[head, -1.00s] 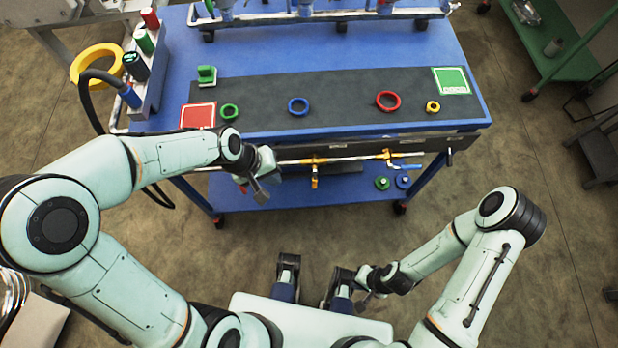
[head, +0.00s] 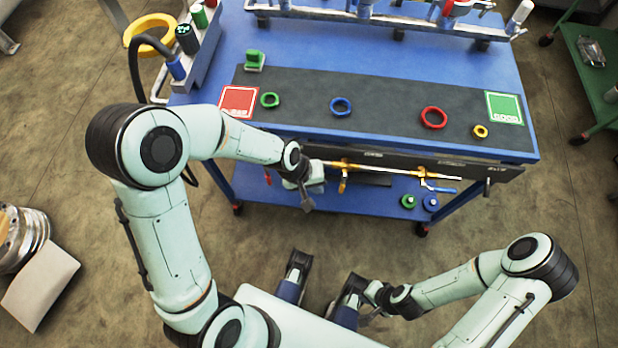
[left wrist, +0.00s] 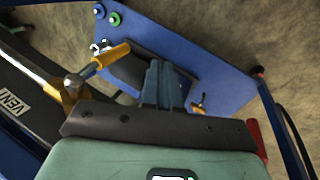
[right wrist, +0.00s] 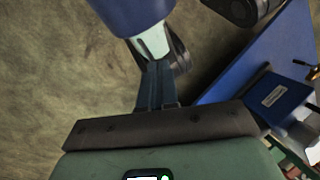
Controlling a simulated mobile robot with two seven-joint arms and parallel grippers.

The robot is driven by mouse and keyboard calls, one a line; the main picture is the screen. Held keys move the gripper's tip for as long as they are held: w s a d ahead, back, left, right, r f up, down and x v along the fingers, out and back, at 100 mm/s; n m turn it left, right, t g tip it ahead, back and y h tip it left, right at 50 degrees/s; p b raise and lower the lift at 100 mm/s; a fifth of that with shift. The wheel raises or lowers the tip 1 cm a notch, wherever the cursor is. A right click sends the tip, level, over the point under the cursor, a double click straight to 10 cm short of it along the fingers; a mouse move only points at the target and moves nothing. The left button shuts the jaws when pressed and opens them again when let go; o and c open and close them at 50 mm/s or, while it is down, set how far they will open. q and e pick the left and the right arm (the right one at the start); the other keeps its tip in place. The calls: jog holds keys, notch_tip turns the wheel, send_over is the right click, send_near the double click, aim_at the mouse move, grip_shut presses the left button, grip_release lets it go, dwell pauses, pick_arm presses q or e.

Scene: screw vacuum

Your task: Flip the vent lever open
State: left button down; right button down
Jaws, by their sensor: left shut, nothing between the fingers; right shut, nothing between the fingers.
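The vent lever (head: 343,183) has a yellow handle and sits on the metal pipe along the bench's front. In the head view its handle points down, toward me. In the left wrist view the lever (left wrist: 105,57) lies left of the fingers, beside a partly cut-off label reading "VEN" (left wrist: 12,104). My left gripper (head: 307,203) is shut and empty, just left of the lever and apart from it. Its closed fingers also show in the left wrist view (left wrist: 162,82). My right gripper (head: 364,320) is shut and empty, low near my base, far from the bench; its fingers show in the right wrist view (right wrist: 155,82).
A blue-handled valve (head: 440,188) sits further right on the pipe. The blue bench (head: 400,60) carries a dark mat (head: 385,97) with coloured rings. Green and blue round parts (head: 408,201) lie on the lower shelf. Floor between me and the bench is clear.

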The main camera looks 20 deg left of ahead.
aim_at(340, 189)
pick_arm(q)
jog(key=shift+w+d, duration=0.5)
jog(key=shift+d, duration=0.4)
jog(key=shift+w+d, duration=0.45)
jog(key=shift+d, duration=0.4)
pick_arm(e)
jog(key=shift+r, duration=0.15)
pick_arm(q)
jog(key=shift+r, duration=0.1)
jog(key=h+b, duration=0.1)
jog(key=b, duration=0.4)
jog(key=d+f+h+b, duration=0.1)
jog(key=b, duration=0.3)
jog(key=shift+w+d+t+h+b, duration=0.15)
jog(key=shift+d+t+h+b, duration=0.1)
jog(key=shift+t+h+b, duration=0.15)
pick_arm(e)
jog(key=w+d+f+t+h, duration=0.1)
jog(key=w+d+f, duration=0.2)
jog(key=f, duration=0.3)
jog(key=w+d+f+m+t, duration=0.1)
jog(key=w+d+f, duration=0.1)
jog(key=w+f, duration=0.3)
jog(key=shift+d+f+h, duration=0.4)
jog(key=shift+f, duration=0.3)
